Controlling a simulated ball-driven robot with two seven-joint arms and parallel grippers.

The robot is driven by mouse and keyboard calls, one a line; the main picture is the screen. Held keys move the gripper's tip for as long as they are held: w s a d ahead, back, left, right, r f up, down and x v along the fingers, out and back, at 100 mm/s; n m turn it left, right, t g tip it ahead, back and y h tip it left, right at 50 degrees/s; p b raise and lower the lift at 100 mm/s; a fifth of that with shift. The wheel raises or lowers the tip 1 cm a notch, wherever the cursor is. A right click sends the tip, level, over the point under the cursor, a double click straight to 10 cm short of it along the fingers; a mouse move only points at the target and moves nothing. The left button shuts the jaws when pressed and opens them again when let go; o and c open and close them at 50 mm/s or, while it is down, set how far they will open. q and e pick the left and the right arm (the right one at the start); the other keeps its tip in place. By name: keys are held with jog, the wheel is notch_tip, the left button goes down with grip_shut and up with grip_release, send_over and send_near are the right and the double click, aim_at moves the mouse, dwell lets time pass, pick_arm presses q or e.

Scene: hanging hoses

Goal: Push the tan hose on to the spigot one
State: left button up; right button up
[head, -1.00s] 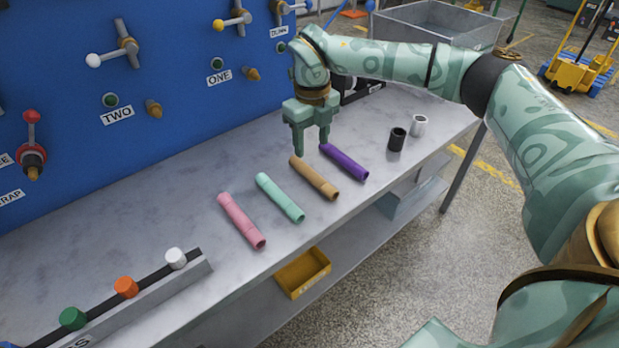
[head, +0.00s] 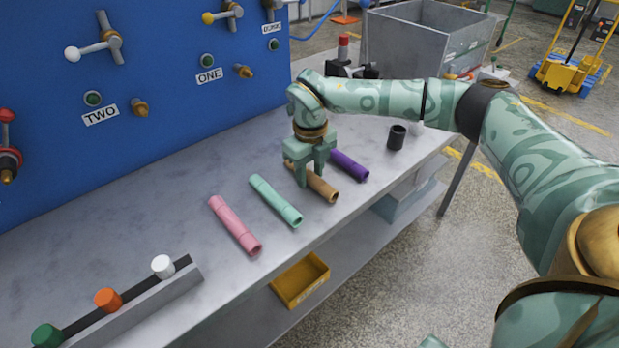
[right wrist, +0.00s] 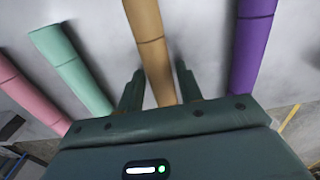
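The tan hose (head: 321,186) lies on the grey bench between the mint and purple hoses. My right gripper (head: 309,180) is down over it, with the fingers on either side. In the right wrist view the tan hose (right wrist: 149,45) runs between the two open fingers (right wrist: 158,88), with a gap on each side. Spigot one (head: 243,71) is a small brass-coloured nozzle on the blue panel, to the right of the label ONE (head: 209,76) and below a yellow-knobbed lever. My left gripper is not in view.
The mint hose (head: 275,201) and pink hose (head: 235,225) lie to the left, the purple hose (head: 349,165) close on the right. A black cup-like piece (head: 396,137) stands further right. A rack with coloured caps (head: 163,266) sits front left. Bench near the panel is clear.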

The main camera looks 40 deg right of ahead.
jog(key=c, duration=0.6)
